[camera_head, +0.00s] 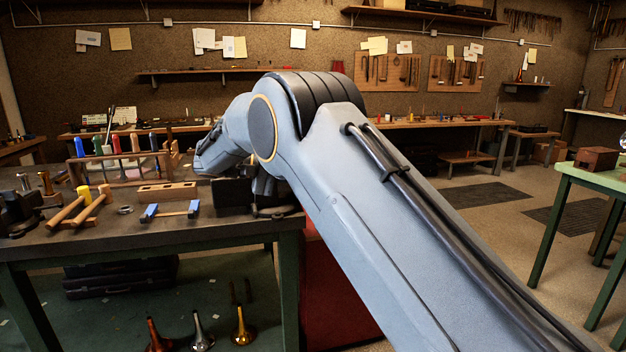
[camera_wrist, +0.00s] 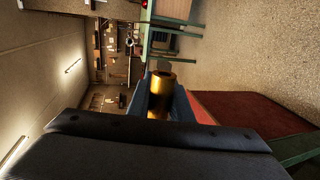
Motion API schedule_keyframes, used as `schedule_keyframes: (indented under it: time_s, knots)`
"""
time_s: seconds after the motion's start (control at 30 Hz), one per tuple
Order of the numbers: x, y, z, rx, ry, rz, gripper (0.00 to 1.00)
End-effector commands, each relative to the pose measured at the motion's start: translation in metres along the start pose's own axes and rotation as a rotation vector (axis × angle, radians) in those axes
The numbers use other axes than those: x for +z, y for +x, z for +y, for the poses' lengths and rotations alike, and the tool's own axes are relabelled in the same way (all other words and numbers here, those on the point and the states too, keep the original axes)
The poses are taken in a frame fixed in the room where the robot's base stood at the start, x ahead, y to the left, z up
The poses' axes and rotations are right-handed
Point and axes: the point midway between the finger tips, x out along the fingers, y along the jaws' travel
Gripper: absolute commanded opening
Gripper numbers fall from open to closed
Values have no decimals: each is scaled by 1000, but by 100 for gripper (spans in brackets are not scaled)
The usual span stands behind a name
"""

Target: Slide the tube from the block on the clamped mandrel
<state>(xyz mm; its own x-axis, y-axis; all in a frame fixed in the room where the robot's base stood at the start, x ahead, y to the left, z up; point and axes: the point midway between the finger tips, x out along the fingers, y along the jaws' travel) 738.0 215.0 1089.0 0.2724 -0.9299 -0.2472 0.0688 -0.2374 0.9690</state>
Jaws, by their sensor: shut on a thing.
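In the wrist view my gripper (camera_wrist: 162,85) is shut on a brass tube (camera_wrist: 160,100), which stands between the two dark fingers with its open round end showing. A wooden block (camera_head: 167,192) with a pale top and dark openings lies on the workbench (camera_head: 150,235) in the head view, and the tube is not in it. In the head view my own arm crosses the picture and hides my fingers and the tube. I cannot make out the clamped mandrel; a black shape (camera_head: 234,194) beside my wrist is partly hidden.
Wooden mallets (camera_head: 68,212), a blue-ended tool (camera_head: 170,212) and a metal ring (camera_head: 126,210) lie near the block. A rack (camera_head: 113,182) of coloured handles stands behind. Dark ironwork (camera_head: 18,213) fills the bench's left end.

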Motion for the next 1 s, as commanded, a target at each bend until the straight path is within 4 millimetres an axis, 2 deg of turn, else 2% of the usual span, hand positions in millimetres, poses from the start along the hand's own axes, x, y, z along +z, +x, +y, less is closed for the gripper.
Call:
schedule_keyframes:
  time_s: [0.33,0.37,0.47,0.5,0.8,1.0]
  knots:
    - [-12,0,-1,-1,0,0,0]
    - [-12,0,0,-1,0,0,22]
    - [-12,0,0,-1,0,0,39]
    - [-11,0,0,-1,0,0,41]
    - [-12,-3,0,-1,0,1,41]
    - [-12,-28,-2,-1,1,3,41]
